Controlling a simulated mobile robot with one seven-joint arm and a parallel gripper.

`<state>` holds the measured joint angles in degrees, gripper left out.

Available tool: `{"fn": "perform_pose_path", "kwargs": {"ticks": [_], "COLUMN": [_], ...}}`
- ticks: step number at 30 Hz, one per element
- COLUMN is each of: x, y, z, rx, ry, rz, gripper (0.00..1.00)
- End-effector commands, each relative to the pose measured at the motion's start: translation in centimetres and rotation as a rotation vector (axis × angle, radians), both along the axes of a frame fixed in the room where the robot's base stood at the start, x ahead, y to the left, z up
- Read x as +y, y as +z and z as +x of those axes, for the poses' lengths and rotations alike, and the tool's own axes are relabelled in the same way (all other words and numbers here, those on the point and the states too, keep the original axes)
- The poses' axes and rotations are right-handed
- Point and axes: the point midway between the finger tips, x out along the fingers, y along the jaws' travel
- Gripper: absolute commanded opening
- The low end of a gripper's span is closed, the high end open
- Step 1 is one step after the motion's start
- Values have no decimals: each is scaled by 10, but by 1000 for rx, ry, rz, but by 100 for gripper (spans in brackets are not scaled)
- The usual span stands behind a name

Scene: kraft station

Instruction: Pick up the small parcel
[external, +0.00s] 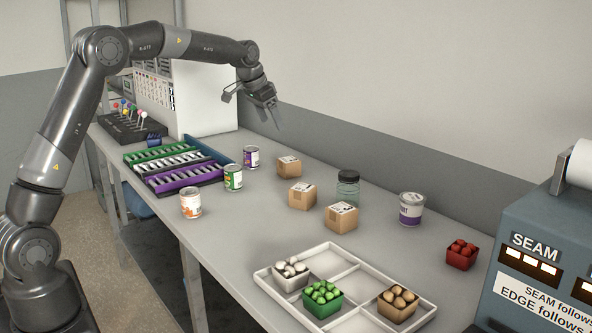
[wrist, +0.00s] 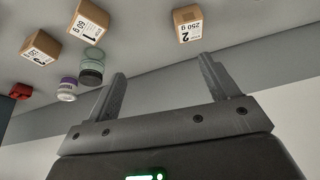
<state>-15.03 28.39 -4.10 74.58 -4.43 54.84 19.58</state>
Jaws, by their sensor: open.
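Three brown cardboard parcels with white labels stand on the grey table. The far parcel (external: 289,168) looks smallest, though it is also farthest from the camera; in the wrist view (wrist: 188,24) its label reads 2, 250 g. The middle parcel (external: 302,197) also shows in the wrist view (wrist: 88,22). The near parcel (external: 341,219) shows at the left of the wrist view (wrist: 40,48). I cannot tell for sure which is the small parcel. My gripper (external: 274,117) is open and empty, in the air above and behind the far parcel; its fingers (wrist: 162,72) touch nothing.
A glass jar (external: 347,188) and a white-purple tub (external: 411,209) stand right of the parcels. Several cans (external: 233,178) and a slotted rack (external: 185,178) stand left. A white tray (external: 262,276) with small punnets lies in front. The wall is close behind my gripper.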

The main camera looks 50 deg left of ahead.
Motion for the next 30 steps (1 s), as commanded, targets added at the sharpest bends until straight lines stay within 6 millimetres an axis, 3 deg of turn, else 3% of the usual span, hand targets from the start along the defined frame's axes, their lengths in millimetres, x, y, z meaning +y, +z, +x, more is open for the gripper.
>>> {"fn": "perform_pose_path", "kwargs": {"ticks": [3, 9, 15, 30], "x": [23, 52, 64, 62], "y": [-34, -76, -95, -149], "z": [33, 68, 80, 101], "rx": [8, 9, 10, 12], "ry": [-3, -8, -10, -12], "rz": [-9, -19, -22, -22], "gripper": [80, 80, 80, 80]}}
